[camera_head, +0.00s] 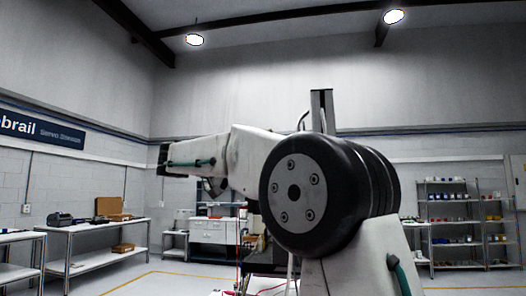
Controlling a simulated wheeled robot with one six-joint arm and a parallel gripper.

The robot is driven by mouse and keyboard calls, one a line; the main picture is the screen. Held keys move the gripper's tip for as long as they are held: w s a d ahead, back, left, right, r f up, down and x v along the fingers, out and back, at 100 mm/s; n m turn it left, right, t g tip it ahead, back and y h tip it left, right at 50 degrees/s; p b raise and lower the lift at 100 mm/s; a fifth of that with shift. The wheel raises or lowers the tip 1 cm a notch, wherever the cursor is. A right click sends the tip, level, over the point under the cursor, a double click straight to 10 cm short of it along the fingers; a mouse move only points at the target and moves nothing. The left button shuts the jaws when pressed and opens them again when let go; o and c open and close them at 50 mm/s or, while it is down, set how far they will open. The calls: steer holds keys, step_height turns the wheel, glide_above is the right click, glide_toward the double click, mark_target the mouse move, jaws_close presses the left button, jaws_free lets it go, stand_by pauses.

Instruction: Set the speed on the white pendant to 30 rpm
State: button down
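No white pendant and no speed reading can be made out in the head view. My own white arm with its large black joint fills the middle and hides much of what stands behind it. The forearm reaches left and ends in a dark part. No gripper fingers can be made out there. Thin red wires (238,252) show below the arm, near the bottom centre. What they join is hidden or too small to tell.
A bench (95,226) at the left carries a dark device (60,219) and a cardboard box (110,207). A white drawer cabinet (210,230) stands behind my arm. Shelves (466,222) with small goods stand at the right. Yellow lines mark the open floor (150,283).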

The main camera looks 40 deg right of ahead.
steer(key=shift+d, duration=0.1)
stand_by(0.3)
steer(key=shift+s+d, duration=0.2)
steer(key=shift+s, duration=0.15)
steer(key=shift+s+d, duration=0.1)
steer(key=shift+s, duration=0.05)
stand_by(0.4)
steer(key=shift+w+a, duration=0.4)
steer(key=shift+w, duration=0.1)
steer(key=w+a, duration=0.3)
steer(key=w, duration=0.1)
steer(key=shift+w+a, duration=0.35)
steer(key=shift+w, duration=0.05)
stand_by(0.9)
